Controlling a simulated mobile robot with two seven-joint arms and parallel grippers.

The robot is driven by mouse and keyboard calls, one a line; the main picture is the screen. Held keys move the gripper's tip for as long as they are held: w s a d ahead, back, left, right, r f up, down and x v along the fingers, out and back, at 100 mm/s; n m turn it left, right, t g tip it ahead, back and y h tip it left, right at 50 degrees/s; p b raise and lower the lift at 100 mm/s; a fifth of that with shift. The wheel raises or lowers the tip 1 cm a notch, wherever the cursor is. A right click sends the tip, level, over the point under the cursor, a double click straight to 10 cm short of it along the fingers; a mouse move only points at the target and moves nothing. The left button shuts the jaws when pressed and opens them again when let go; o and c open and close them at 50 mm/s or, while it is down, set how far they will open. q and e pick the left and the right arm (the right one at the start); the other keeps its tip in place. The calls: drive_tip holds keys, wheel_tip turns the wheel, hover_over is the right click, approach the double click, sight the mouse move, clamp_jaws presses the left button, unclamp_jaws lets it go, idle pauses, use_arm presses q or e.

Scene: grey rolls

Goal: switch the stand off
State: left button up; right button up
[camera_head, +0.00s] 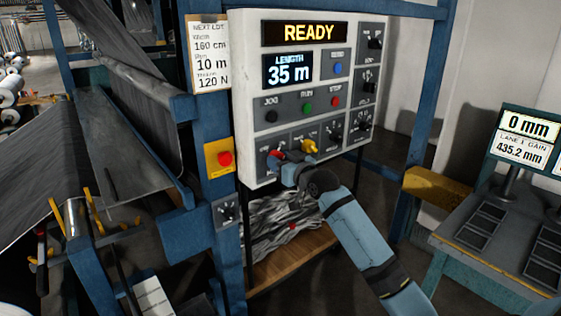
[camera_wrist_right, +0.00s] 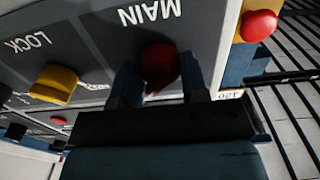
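The stand's control box (camera_head: 243,100) shows READY and LENGTH 35 m on its displays. The red MAIN knob (camera_wrist_right: 160,64) is at its lower left corner, and a bit of it shows in the head view (camera_head: 275,155). My right gripper (camera_head: 287,165) is at this knob. In the wrist view its two fingers (camera_wrist_right: 162,88) stand on either side of the knob, close against it, and hide part of it. The yellow LOCK knob (camera_wrist_right: 53,84) is just beside, apart from the fingers; it also shows in the head view (camera_head: 309,147). My left gripper is not in view.
A red push button on a yellow plate (camera_head: 224,158) is on the blue post left of the box, near my right gripper. A small switch (camera_head: 227,212) is below it. Jog, run and stop buttons (camera_head: 307,107) and several dials are above. A grey console (camera_head: 490,230) stands right.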

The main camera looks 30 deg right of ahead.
drive_tip(key=shift+n, duration=0.4)
drive_tip(key=n+p, duration=0.1)
drive_tip(key=n, duration=0.2)
drive_tip(key=shift+d+r+p, duration=0.1)
drive_tip(key=shift+r+p, duration=0.05)
drive_tip(key=shift+p, duration=0.2)
drive_tip(key=n+p, duration=0.2)
drive_tip(key=n, duration=0.3)
drive_tip(key=n+p, duration=0.1)
drive_tip(key=n, duration=0.3)
drive_tip(key=shift+p, duration=0.4)
drive_tip(key=n+p, duration=0.1)
drive_tip(key=n, duration=0.2)
drive_tip(key=shift+n, duration=1)
drive_tip(key=o, duration=0.9)
